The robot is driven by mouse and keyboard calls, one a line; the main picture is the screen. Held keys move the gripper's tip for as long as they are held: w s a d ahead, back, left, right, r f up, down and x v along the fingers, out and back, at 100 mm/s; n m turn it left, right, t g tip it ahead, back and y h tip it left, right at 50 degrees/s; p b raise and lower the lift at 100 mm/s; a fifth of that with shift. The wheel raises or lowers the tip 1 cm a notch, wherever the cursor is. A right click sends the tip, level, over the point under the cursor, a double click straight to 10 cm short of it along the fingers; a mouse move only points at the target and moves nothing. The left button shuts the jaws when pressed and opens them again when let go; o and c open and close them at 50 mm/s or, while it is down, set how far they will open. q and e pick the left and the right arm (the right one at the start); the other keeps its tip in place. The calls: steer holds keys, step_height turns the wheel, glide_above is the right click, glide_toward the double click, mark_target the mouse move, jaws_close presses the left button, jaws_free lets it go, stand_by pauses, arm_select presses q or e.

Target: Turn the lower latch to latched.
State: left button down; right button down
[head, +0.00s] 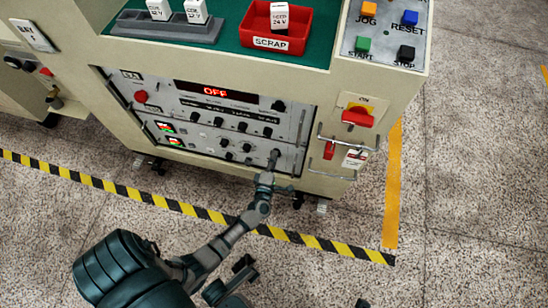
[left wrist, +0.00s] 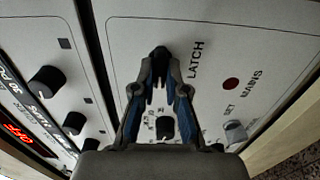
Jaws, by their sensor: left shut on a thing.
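The lower latch (head: 275,153) is a small dark knob at the right end of the lower drawer panel (head: 195,150) on the machine's front. My left gripper (head: 272,167) reaches up to it from below. In the left wrist view, the fingers of my left gripper (left wrist: 158,62) close together on the dark latch, beside the printed word LATCH. The fingertips hide most of the latch, so its turned position cannot be told.
The upper panel above has a lit red OFF display (head: 215,92) and a row of black knobs. A red-handled switch (head: 357,116) and metal bar handles are at the right. A red SCRAP bin (head: 278,25) stands on top. Striped tape (head: 160,200) marks the floor.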

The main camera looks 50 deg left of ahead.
arm_select(q)
steer(key=shift+s+f, duration=0.1)
steer(key=shift+f, duration=0.2)
steer(key=c, duration=1.3)
jaws_free()
steer(key=shift+o, duration=0.5)
steer(key=shift+a+r, duration=0.1)
steer(key=v, duration=1.2)
